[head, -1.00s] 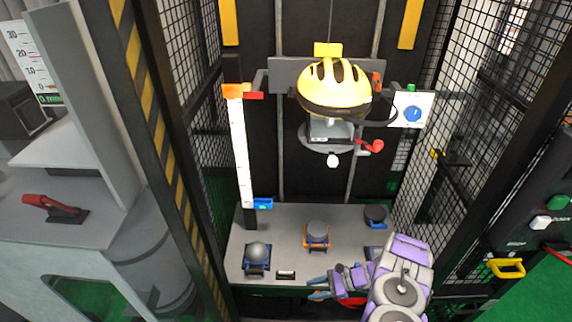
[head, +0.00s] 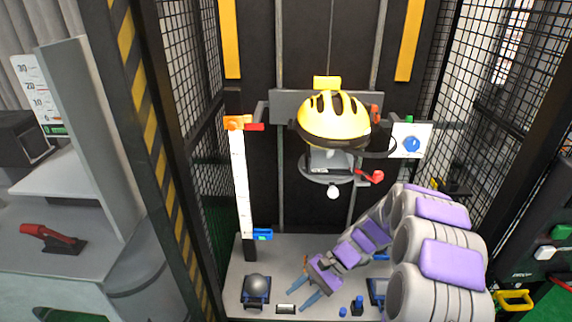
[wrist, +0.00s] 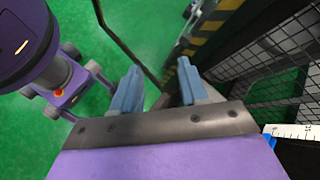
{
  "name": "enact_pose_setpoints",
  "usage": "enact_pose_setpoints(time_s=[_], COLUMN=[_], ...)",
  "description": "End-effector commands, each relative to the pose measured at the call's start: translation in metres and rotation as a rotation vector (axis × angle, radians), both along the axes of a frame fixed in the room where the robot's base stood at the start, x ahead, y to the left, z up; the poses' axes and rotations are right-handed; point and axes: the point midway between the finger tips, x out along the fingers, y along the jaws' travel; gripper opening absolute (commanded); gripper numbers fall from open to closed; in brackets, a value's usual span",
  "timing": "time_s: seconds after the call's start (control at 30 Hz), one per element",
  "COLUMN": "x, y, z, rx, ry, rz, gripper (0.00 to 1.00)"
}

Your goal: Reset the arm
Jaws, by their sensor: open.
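My gripper (head: 303,293) is in the lower middle of the head view, over the grey base plate (head: 232,290) of the drop tower. Its two blue fingers are apart with nothing between them. My grey and purple arm reaches in from the lower right and hides part of the plate. In the wrist view the gripper (wrist: 157,85) also shows spread and empty, with green floor beyond the fingers. A yellow helmet (head: 336,117) hangs on the tower carriage above and behind my gripper, apart from it.
A dark dome anvil (head: 257,285) stands on the plate left of my gripper. A white vertical ruler (head: 241,180) stands at the plate's left. Mesh cage walls (head: 455,110) flank the tower. A red lever (head: 48,236) is on the left bench, a yellow handle (head: 513,299) at lower right.

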Motion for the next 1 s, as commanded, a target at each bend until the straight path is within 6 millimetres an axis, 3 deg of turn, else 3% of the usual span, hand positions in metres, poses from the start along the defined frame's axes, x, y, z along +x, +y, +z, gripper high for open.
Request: enact_pose_setpoints(time_s=[0.1,0.4,0.7,1.0], x=[-0.021,-0.078,-0.141,-0.203], y=[0.001,-0.006,-0.025,-0.053], z=[0.03,0.085,0.123,0.147], rx=[-0.037,-0.147,-0.275,-0.418], ry=[-0.054,-0.178,-0.295,-0.406], rz=[0.071,0.239,0.39,0.518], gripper=[0.43,0.43,0.43,0.43])
